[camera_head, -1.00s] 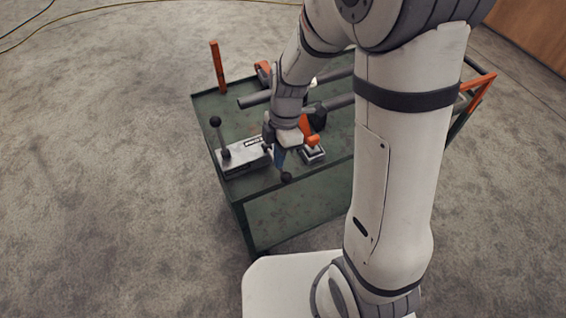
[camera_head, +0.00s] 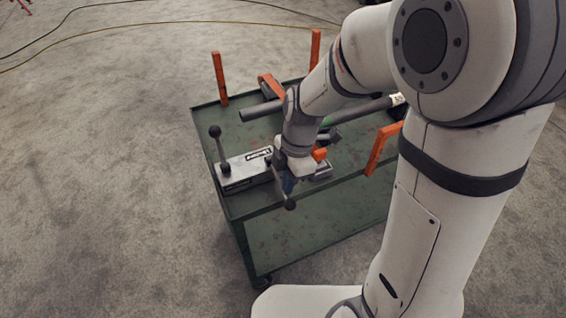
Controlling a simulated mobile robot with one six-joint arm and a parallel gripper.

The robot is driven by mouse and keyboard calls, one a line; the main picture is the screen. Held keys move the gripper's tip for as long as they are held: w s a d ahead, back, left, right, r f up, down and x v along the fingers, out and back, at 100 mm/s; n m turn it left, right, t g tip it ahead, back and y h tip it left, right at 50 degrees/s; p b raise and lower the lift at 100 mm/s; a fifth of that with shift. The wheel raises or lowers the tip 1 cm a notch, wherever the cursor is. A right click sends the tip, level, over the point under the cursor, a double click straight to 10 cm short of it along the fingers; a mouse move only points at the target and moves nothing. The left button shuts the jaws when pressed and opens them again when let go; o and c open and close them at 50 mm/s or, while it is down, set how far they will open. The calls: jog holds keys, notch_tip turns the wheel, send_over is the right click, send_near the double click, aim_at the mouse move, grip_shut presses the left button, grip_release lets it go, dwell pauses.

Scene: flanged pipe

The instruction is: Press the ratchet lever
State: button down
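A grey metal box (camera_head: 235,176) with a white label sits at the left side of the green cart's top. From its left end rises a lever (camera_head: 221,150) with a black ball knob, nearly upright. I cannot tell for certain which of these is the ratchet lever. My gripper points down beside the box's right end, close to the second knob. Its fingers are small and partly hidden, so contact and opening are unclear.
The green cart (camera_head: 320,222) has orange upright posts (camera_head: 220,78) at its edges. Grey pipes (camera_head: 262,112) and an orange item (camera_head: 272,86) lie behind my wrist. My arm hides the cart's right part. The concrete floor to the left is clear.

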jog(key=shift+s+d+f, duration=0.1)
jog(key=shift+s+f, duration=0.2)
jog(key=s+d+r+p, duration=0.1)
jog(key=d+r+p, duration=0.2)
jog(key=r, duration=1.1)
jog(key=shift+s+d+p, duration=0.2)
jog(key=shift+d+p, duration=0.15)
jog(key=shift+d, duration=0.05)
jog(key=s+d+r+m+t+p, duration=0.2)
jog(key=d+r+m+p, duration=0.1)
jog(key=m, duration=0.8)
jog(key=s+d+r+m+t+h+p, duration=0.1)
jog(key=d+r+m, duration=0.5)
jog(key=m, duration=0.6)
jog(key=shift+s+d+t+h+p, duration=0.3)
jog(key=shift+s+d+t+p, duration=0.4)
jog(key=shift+s+d+p, duration=0.6)
jog(key=shift+w+a, duration=0.2)
